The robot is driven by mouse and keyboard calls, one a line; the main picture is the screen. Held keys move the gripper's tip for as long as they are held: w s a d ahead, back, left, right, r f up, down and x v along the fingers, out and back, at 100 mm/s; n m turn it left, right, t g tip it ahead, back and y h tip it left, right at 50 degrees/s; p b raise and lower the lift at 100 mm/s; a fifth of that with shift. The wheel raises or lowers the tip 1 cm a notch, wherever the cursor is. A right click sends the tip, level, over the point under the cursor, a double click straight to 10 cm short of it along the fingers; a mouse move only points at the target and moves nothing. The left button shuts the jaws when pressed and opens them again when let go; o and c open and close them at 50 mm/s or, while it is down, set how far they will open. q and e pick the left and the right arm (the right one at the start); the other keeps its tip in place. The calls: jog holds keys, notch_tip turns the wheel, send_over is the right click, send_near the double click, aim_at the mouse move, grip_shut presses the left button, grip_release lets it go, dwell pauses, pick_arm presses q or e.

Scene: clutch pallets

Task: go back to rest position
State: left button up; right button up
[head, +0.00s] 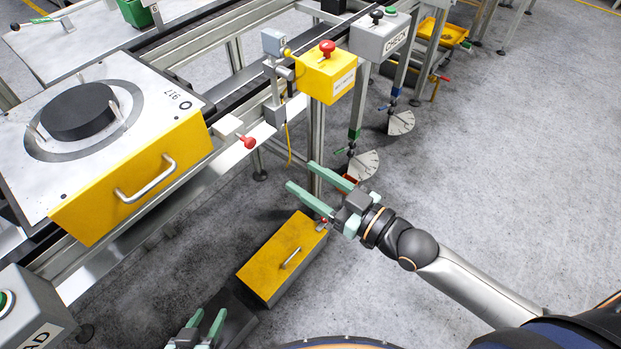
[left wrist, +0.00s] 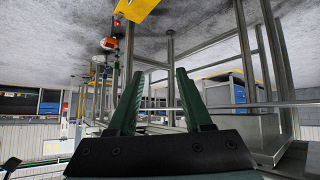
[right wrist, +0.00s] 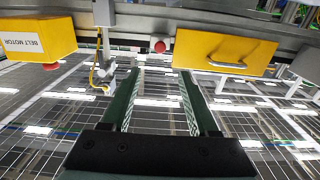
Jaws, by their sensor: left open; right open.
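My right gripper (head: 300,175) is open and empty in the head view, held in the air beside the conveyor frame, its green fingers pointing up and left. In the right wrist view its two fingers (right wrist: 160,75) stand apart with nothing between them. My left gripper (head: 208,318) shows at the bottom edge of the head view, low in front of the conveyor. In the left wrist view its fingers (left wrist: 157,72) are also apart and empty. A black disc (head: 80,110) lies on the metal pallet plate (head: 155,92) above a yellow front with a handle.
A yellow box with a handle (head: 283,258) is below my right gripper. A yellow button box with a red knob (head: 326,76) and a grey check box (head: 380,37) stand along the conveyor. A grey button box (head: 30,310) is at lower left. Open floor (head: 530,150) lies at right.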

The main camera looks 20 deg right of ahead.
dwell(0.3)
jog(key=s+d+f+m+g+h+p, duration=0.2)
jog(key=s+d+f+h+p, duration=0.1)
jog(key=s+f, duration=0.3)
jog(key=s+d+f+m+g+h+p, duration=0.3)
jog(key=s+f+h+p, duration=0.2)
jog(key=s+f, duration=0.2)
notch_tip(320, 180, down, 3)
jog(key=shift+s+d+r, duration=0.2)
jog(key=shift+s+d, duration=0.1)
dwell(0.6)
jog(key=shift+c, duration=0.3)
dwell(1.1)
